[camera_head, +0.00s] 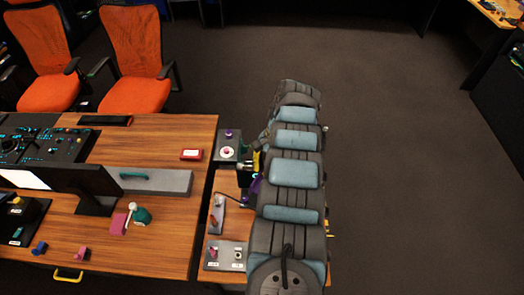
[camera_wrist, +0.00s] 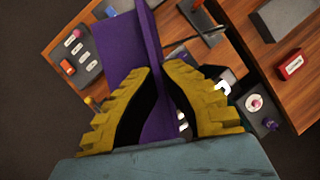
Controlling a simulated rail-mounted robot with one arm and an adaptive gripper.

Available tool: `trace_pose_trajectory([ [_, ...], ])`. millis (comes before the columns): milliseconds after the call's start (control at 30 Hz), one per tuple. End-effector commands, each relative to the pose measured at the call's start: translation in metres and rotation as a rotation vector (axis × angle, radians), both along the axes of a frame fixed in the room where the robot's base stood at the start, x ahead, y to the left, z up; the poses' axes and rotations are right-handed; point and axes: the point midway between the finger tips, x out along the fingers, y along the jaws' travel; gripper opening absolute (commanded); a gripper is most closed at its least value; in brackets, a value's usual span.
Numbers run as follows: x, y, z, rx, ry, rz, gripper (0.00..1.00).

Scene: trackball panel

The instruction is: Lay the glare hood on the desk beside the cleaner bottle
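The glare hood, a purple angled panel (camera_wrist: 120,52), fills the middle of the wrist view. Its upright wall runs between my gripper's yellow fingers (camera_wrist: 161,68), which close on it from both sides. In the head view my gripper (camera_head: 256,161) is over the narrow side table, and only a purple sliver of the hood (camera_head: 256,185) shows beside my arm. The rest is hidden, so I cannot tell whether it touches anything below. A green bottle with a white top, apparently the cleaner bottle (camera_head: 141,215), is on the desk (camera_head: 160,245) beside a pink block (camera_head: 118,224).
A long grey box (camera_head: 165,182), a red box (camera_head: 191,154) and a monitor (camera_head: 95,185) are on the desk. Bare wood lies right of the bottle.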

Motion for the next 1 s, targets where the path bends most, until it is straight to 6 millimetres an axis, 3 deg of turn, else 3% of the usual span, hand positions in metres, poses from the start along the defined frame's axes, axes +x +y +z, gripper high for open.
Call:
trace_pose_trajectory([
  [1000, -0.013, -0.002, -0.002, 0.002, 0.003, 0.166, 0.00],
])
